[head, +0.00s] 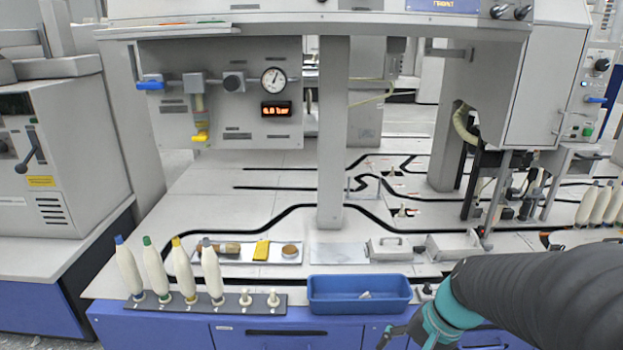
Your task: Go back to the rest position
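My gripper (391,335) shows at the lower right, at the end of my dark sleeved arm with a teal wrist. It is low in front of the bench's front edge, below and right of the blue tray (330,306). Only a dark finger part shows, so I cannot tell whether it is open or shut, or holding anything. Several white bobbins (157,270) with blue, green, yellow and grey tips stand on a dark peg rack (190,306) at the front left. Two short pegs (272,299) at its right end are bare. A small pale item (365,295) lies in the blue tray.
A shallow tray (224,259) behind the rack holds a brush-like item, a yellow piece and a round tin. Metal boxes (390,248) stand right of the central post (331,150). More bobbins (592,205) stand at the far right. My arm covers the lower right bench.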

